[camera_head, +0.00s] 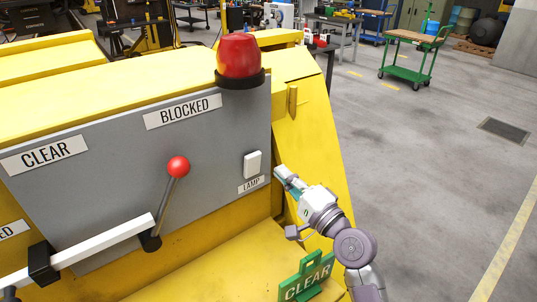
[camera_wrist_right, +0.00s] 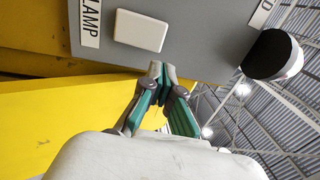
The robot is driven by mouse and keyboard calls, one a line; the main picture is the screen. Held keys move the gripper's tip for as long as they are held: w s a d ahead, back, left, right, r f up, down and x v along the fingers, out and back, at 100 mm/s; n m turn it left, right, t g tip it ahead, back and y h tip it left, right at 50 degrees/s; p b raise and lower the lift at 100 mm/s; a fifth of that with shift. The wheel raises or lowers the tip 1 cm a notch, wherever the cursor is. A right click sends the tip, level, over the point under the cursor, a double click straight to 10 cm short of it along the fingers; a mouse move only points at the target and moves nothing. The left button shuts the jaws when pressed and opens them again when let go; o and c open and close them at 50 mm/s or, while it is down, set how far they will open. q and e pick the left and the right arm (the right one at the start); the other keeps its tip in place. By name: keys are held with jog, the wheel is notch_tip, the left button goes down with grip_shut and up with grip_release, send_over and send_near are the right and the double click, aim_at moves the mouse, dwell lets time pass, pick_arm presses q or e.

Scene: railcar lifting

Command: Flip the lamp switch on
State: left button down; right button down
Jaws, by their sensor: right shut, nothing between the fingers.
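The lamp switch (camera_head: 253,164) is a white rectangular rocker on the grey panel (camera_head: 110,175), just above the LAMP label (camera_head: 251,185). The switch also shows in the right wrist view (camera_wrist_right: 141,31), beside the LAMP label (camera_wrist_right: 91,22). The red lamp (camera_head: 239,56) stands on top of the panel and looks unlit. My right gripper (camera_head: 280,172) is shut and empty, a little to the right of the switch in the head view. In the wrist view its closed fingertips (camera_wrist_right: 161,72) sit near the panel's edge, apart from the switch. My left gripper is not in view.
A lever with a red knob (camera_head: 178,167) and a white bar (camera_head: 105,245) stick out left of the switch. A green CLEAR sign (camera_head: 306,278) stands on the yellow ledge below my right arm. Open floor (camera_head: 440,180) lies to the right.

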aim_at(259, 150)
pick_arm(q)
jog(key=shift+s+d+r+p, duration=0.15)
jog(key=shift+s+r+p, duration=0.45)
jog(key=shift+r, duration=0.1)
pick_arm(e)
jog(key=f+x, duration=0.1)
jog(key=x, duration=0.5)
jog(key=shift+r, duration=0.5)
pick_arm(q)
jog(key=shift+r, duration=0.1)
pick_arm(e)
jog(key=shift+r+p, duration=0.2)
jog(key=shift+p, duration=0.25)
jog(key=p, duration=0.3)
jog(key=shift+w+a+r+g, duration=0.2)
jog(key=shift+w+r+g, duration=0.1)
jog(key=shift+r, duration=0.1)
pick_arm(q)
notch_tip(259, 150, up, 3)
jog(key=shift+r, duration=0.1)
pick_arm(e)
jog(key=shift+f, duration=0.45)
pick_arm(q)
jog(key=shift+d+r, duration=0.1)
